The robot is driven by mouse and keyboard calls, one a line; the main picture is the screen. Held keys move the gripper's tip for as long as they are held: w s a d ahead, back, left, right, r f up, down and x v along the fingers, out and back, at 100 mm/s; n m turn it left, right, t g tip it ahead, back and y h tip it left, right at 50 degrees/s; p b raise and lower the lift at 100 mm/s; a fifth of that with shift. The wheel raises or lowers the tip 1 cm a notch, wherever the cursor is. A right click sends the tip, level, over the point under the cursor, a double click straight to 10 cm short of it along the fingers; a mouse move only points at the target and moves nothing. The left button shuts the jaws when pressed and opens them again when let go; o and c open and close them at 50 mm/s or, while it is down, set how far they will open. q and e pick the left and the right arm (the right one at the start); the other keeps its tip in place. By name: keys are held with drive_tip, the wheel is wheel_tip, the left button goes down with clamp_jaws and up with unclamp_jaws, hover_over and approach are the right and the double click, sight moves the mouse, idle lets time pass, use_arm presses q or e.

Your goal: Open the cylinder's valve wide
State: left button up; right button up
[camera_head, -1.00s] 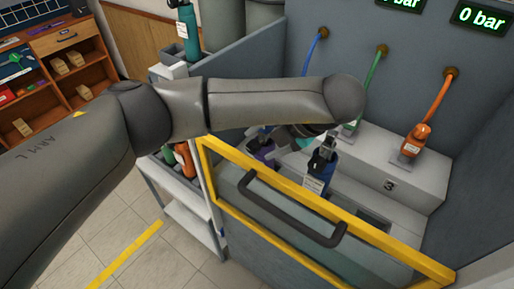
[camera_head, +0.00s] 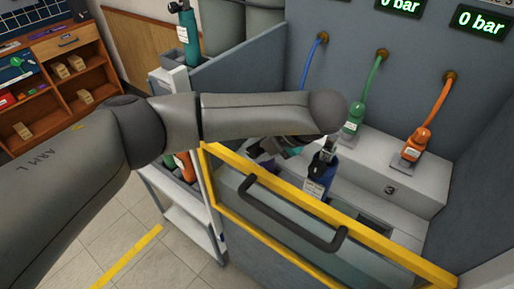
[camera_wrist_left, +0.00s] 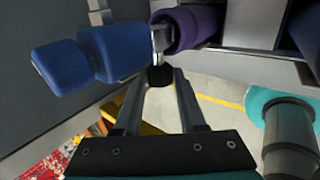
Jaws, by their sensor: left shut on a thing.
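A purple cylinder (camera_wrist_left: 200,25) lies across the top of the left wrist view, with a metal valve stem (camera_wrist_left: 160,40) and a dark knob (camera_wrist_left: 160,76). A blue regulator (camera_wrist_left: 100,55) sits beside the stem on the left. My left gripper (camera_wrist_left: 158,84) is shut on the dark knob, its fingers on both sides. My right gripper is not in view.
A blue cylinder (camera_head: 318,180) stands right of my gripper. Green (camera_head: 353,118) and orange (camera_head: 416,143) regulators rest on the bench's raised step (camera_head: 380,175). A yellow-framed guard with a dark handle (camera_head: 290,215) is in front. A display (camera_head: 481,19) reads 0 bar.

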use_arm(q)
clamp_jaws()
drive_tip(key=g+h, duration=0.1)
drive_tip(key=h, duration=0.1)
drive_tip(key=shift+w+a+r+g+h, duration=0.2)
drive_tip(key=shift+a+g+h, duration=0.1)
drive_tip(key=shift+g, duration=0.1)
drive_tip(key=shift+w+a+g+h+b, duration=0.15)
drive_tip(key=shift+g+h+b, duration=0.25)
drive_tip(key=shift+g+h, duration=0.4)
drive_tip(key=shift+w+g+h, duration=0.1)
drive_tip(key=shift+g+h, duration=0.4)
drive_tip(key=shift+h, duration=0.5)
drive_tip(key=shift+a, duration=0.1)
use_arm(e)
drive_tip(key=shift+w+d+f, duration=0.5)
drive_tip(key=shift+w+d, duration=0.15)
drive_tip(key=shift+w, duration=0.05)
use_arm(q)
drive_tip(key=shift+g+h, duration=0.3)
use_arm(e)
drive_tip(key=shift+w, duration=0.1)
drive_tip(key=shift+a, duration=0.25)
